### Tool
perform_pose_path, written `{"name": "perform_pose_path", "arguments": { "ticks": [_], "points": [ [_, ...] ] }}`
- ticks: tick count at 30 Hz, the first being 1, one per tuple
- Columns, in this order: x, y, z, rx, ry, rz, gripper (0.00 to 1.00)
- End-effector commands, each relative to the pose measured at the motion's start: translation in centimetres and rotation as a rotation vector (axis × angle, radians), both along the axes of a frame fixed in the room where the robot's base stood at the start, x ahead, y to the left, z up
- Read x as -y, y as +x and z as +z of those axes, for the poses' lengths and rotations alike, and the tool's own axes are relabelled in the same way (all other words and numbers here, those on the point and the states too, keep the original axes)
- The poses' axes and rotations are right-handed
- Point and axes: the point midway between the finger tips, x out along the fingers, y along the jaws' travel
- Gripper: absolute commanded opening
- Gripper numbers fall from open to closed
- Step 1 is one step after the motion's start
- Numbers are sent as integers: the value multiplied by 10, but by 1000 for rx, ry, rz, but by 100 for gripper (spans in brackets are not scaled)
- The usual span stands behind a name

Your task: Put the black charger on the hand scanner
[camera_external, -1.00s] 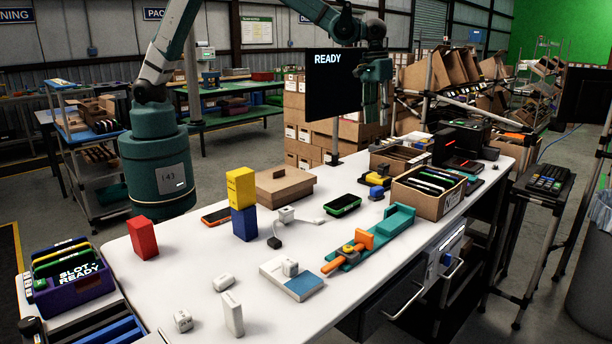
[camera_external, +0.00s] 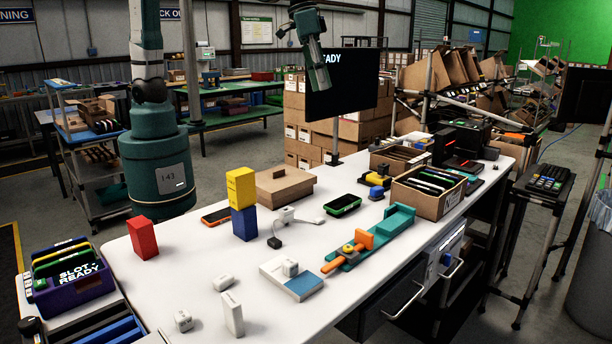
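A small black block that looks like the black charger (camera_external: 274,242) lies on the white table, just in front of a white plug with a cable. A black handheld device with green edges (camera_external: 343,205) lies flat farther back; it may be the hand scanner. A dark device with an orange edge (camera_external: 217,215) lies left of the blue block; I cannot tell which of the two is the scanner. My gripper (camera_external: 324,84) hangs high above the table, in front of the monitor, far from the charger. Its fingers are too small to tell open from shut.
A yellow block (camera_external: 241,187) stands on a blue block (camera_external: 244,223), with a red block (camera_external: 143,238) to the left. Small white chargers lie in front.

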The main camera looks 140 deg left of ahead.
Motion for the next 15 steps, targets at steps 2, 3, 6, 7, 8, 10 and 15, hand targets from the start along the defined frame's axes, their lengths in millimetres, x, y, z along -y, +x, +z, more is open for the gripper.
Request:
{"name": "perform_pose_path", "arguments": {
  "ticks": [2, 3, 6, 7, 8, 10, 15],
  "points": [
    [20, -10, 7, 11, 11, -37, 34],
    [30, -14, 10, 17, 15, -56, 34],
    [52, -25, 17, 32, 30, -102, 34],
    [58, -30, 19, 36, 34, -117, 34],
    [64, -33, 21, 40, 38, -130, 34],
    [80, -42, 25, 51, 48, -162, 34],
    [114, -65, 32, 78, 72, -241, 34]
  ]
}}
